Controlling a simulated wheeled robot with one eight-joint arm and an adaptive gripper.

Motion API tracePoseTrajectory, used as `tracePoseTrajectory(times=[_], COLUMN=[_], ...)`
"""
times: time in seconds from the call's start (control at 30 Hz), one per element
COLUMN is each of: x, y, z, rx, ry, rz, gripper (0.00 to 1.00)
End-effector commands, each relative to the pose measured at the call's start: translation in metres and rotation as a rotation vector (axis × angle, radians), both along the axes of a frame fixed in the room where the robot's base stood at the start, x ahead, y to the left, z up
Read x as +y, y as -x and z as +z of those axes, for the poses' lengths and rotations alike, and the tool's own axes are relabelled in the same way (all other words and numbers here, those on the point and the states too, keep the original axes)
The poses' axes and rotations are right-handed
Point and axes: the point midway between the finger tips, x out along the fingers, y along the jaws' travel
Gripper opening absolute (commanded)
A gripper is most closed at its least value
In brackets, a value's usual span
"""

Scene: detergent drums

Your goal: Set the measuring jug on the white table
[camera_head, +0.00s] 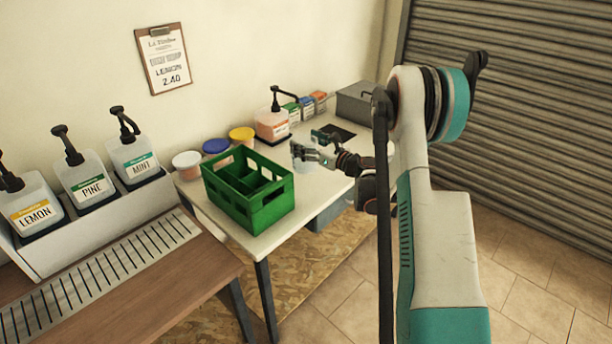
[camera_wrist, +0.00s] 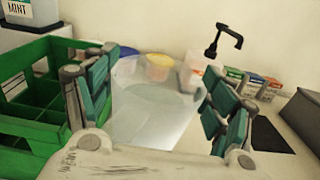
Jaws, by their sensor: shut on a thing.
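The clear, translucent measuring jug (camera_wrist: 152,112) is between the fingers of my gripper (camera_wrist: 155,100) in the wrist view. The fingers are shut on it from both sides, and it looks about upright. In the head view my gripper (camera_head: 318,147) is over the white table (camera_head: 312,188), right of the green crate. The jug is small and faint there, partly hidden by the fingers. I cannot tell whether its base touches the table.
The divided green crate (camera_head: 247,200) stands on the table's near left part. Tubs with coloured lids, an orange-labelled pump bottle (camera_head: 272,124), small coloured boxes and a grey box (camera_head: 355,103) line the back. A black mat (camera_head: 334,134) lies before the grey box.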

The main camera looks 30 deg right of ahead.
Motion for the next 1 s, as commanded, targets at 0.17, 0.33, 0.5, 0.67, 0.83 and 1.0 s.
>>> tracePoseTrajectory(times=[0.17,0.33,0.5,0.67,0.83,1.0], x=[0.000,0.000,0.000,0.000,0.000,0.000], y=[-0.001,0.000,0.000,0.000,0.000,0.000], z=[-0.041,-0.062,-0.069,-0.084,-0.107,-0.110], rx=[-0.001,-0.001,-0.001,-0.001,-0.001,-0.001], ry=[-0.001,-0.001,-0.001,-0.001,-0.001,-0.001], rz=[0.000,0.000,0.000,0.000,-0.001,-0.001], gripper=[0.12,0.12,0.11,0.11,0.11,0.11])
